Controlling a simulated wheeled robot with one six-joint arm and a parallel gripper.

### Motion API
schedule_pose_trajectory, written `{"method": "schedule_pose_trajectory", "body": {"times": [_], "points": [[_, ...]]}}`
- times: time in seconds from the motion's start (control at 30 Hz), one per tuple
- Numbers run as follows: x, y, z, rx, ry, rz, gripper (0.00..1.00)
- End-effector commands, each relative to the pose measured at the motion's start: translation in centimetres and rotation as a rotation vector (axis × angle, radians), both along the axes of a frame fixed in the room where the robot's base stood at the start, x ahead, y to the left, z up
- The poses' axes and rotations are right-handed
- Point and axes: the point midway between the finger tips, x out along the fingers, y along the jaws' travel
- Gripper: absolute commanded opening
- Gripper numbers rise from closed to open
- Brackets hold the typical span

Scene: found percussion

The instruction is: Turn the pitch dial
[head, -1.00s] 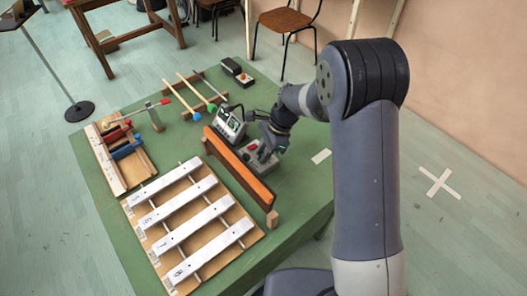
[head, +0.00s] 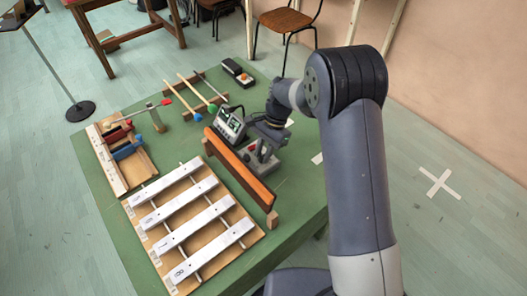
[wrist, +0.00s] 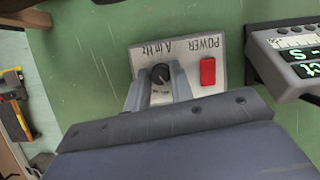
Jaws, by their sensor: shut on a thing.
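The pitch dial (wrist: 160,74) is a small black knob on a grey control box (wrist: 188,50) with upside-down labels "A in Hz" and "POWER". A red power switch (wrist: 208,71) sits right of the dial in the wrist view. My gripper (wrist: 160,80) is shut on the dial, one finger on each side of it. In the head view my gripper (head: 264,146) is over the same box (head: 256,165), and it hides the dial. A tuner with a lit display (head: 231,123) stands beside the box; its readout also shows in part in the wrist view (wrist: 298,52).
An orange-brown wooden bar (head: 238,170) on end blocks stands close in front of the box. Long white numbered bars (head: 195,225) lie on a wooden frame at the front. Mallets (head: 195,95) and a small black box (head: 237,72) lie behind on the green table (head: 150,95).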

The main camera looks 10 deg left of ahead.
Motion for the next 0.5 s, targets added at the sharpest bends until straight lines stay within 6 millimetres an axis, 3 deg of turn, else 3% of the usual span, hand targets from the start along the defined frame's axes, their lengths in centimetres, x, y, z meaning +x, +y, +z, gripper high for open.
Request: {"method": "schedule_pose_trajectory", "body": {"times": [0.47,0.5], "points": [[0.08,0.01,0.04,0.0,-0.002,0.019,0.0],[0.08,0.01,0.04,0.0,-0.002,0.019,0.25]]}}
